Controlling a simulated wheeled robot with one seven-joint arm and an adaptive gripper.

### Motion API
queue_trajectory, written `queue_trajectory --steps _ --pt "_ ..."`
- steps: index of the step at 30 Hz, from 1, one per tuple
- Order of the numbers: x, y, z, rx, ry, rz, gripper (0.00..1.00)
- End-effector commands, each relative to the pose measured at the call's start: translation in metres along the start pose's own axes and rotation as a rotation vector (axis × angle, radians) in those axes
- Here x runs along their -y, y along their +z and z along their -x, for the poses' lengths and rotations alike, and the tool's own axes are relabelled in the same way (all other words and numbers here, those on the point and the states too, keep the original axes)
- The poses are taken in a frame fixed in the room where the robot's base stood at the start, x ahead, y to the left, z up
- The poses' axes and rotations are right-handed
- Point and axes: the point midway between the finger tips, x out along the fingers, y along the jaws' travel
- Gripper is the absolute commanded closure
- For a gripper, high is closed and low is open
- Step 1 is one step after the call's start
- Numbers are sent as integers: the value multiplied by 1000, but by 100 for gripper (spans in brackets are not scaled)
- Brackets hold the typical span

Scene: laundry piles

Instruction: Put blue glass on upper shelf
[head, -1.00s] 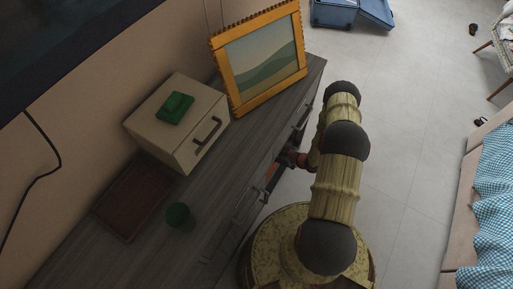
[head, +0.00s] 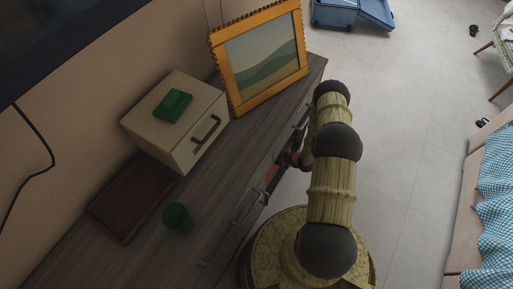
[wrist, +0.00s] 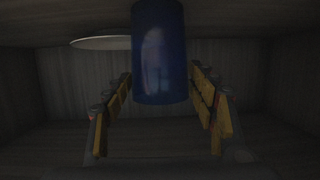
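The blue glass (wrist: 160,55) is a dark blue cylinder in the upper middle of the wrist view, partly cut off by the top edge. My gripper (wrist: 161,76) has its yellow-padded fingers on both sides of it, their tips close to its sides. I cannot tell whether they touch it. They are inside a dim wooden compartment (wrist: 80,80). In the head view my arm reaches down to the front of the grey cabinet (head: 228,160), and the gripper and glass are hidden there. I cannot tell which shelf this is.
A pale oval, perhaps a plate (wrist: 95,43), lies left of the glass. On the cabinet top are a green cup (head: 176,216), a brown tray (head: 130,200), a beige box (head: 165,140) with a green item (head: 173,105), and a framed picture (head: 262,60).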

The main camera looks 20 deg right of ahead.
Motion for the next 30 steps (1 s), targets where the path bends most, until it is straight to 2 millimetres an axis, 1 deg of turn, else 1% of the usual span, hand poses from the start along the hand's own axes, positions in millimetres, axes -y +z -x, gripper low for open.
queue_trajectory --steps 1,4,12,16,20,27,30 --pt "0 0 0 0 0 0 38" --pt "0 0 0 0 0 0 33" --pt "0 0 0 0 0 0 33" --pt "0 -5 2 0 0 -1 33" --pt "-1 -5 22 1 4 -3 33" --pt "-1 -5 73 0 5 -3 33" --pt "-2 -6 91 0 4 -2 33"
